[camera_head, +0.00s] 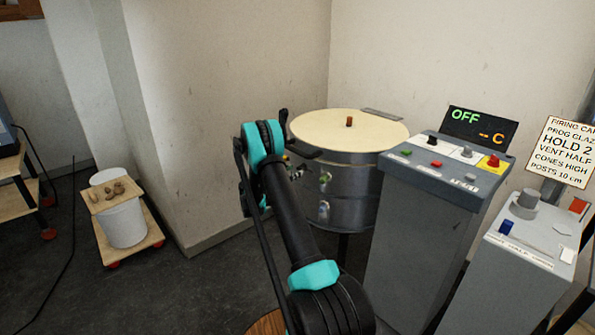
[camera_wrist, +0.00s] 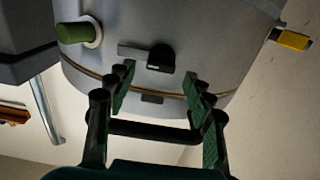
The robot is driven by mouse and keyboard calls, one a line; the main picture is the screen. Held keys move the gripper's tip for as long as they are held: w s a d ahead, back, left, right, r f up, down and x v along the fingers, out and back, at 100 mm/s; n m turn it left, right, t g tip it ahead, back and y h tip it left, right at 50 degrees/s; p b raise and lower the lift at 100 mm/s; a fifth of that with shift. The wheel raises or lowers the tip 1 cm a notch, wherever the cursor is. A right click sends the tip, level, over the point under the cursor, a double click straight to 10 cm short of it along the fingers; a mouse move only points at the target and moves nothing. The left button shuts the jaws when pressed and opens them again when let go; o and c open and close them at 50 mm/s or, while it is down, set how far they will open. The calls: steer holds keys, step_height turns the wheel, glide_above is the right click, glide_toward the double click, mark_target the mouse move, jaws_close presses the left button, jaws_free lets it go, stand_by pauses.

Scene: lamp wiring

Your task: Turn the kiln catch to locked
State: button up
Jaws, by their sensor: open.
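The kiln (camera_head: 345,187) is a round grey metal drum with a cream lid (camera_head: 380,131), standing near the wall corner. In the wrist view its curved grey side (camera_wrist: 215,45) fills the upper middle. What looks like the catch (camera_wrist: 160,58), a black rounded piece with a grey bar reaching left, sits on that side, above a thin brass-coloured seam. My gripper (camera_wrist: 159,86) is open and empty, its fingertips on either side below the catch. No contact with it shows. In the head view my gripper (camera_head: 304,164) is at the kiln's left side and the catch cannot be made out.
A green plug (camera_wrist: 76,32) and a yellow piece (camera_wrist: 291,40) stick out from the kiln's side. A grey control console (camera_head: 435,175) reading OFF stands close right of the kiln. A second grey box (camera_head: 530,240) is further right. A bucket trolley (camera_head: 125,222) stands left.

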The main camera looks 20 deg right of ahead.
mark_target(301, 168)
steer(key=shift+x, duration=1.5)
steer(key=c, duration=1.2)
steer(key=shift+o, duration=0.2)
